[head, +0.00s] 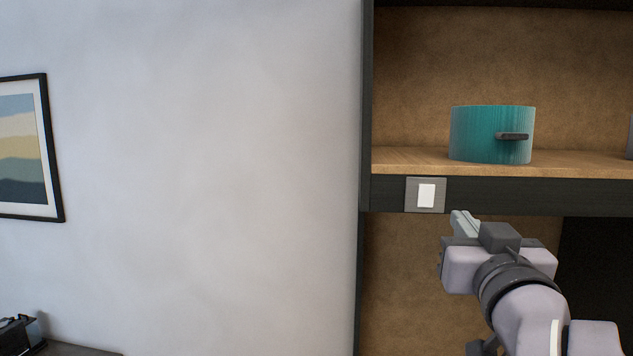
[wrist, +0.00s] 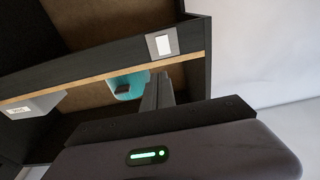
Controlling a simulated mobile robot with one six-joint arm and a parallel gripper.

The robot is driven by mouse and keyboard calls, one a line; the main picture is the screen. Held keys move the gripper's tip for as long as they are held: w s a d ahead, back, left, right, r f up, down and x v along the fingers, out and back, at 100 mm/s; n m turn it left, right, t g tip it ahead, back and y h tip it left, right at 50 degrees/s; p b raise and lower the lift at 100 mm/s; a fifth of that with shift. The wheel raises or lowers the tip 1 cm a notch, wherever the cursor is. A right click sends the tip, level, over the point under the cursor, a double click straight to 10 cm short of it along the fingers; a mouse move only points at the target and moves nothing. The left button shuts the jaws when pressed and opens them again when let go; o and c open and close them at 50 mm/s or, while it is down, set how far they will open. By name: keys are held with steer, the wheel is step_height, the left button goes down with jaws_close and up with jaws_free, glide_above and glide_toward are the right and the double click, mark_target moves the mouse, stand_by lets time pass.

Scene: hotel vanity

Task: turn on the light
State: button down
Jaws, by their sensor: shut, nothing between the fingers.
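The light switch (head: 426,195) is a white rocker on a grey square plate, set in the dark front edge of the shelf near its left end. In the wrist view the switch (wrist: 163,44) is at the upper middle, beyond the fingertips. My gripper (head: 461,222) is just below and to the right of the switch in the head view, apart from it as far as I can see. The fingers (wrist: 157,88) are shut with nothing between them and point toward the shelf front. Whether the rocker is pressed cannot be made out.
A teal pot (head: 485,135) with a dark handle stands on the wooden shelf (head: 400,160) above the switch. A dark upright panel (head: 366,120) borders the shelf at left. A framed picture (head: 25,150) hangs on the pale wall, which is otherwise bare.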

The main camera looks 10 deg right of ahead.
mark_target(432, 186)
steer(key=p+x, duration=0.1)
steer(key=x, duration=0.3)
steer(key=p+x, duration=0.1)
steer(key=x, duration=0.4)
steer(key=p+x, duration=0.2)
steer(key=x, duration=0.2)
steer(key=shift+w+a+r, duration=0.1)
steer(key=shift+w+a, duration=0.15)
steer(key=shift+w, duration=0.05)
steer(key=shift+w+d, duration=0.2)
steer(key=shift+w, duration=0.3)
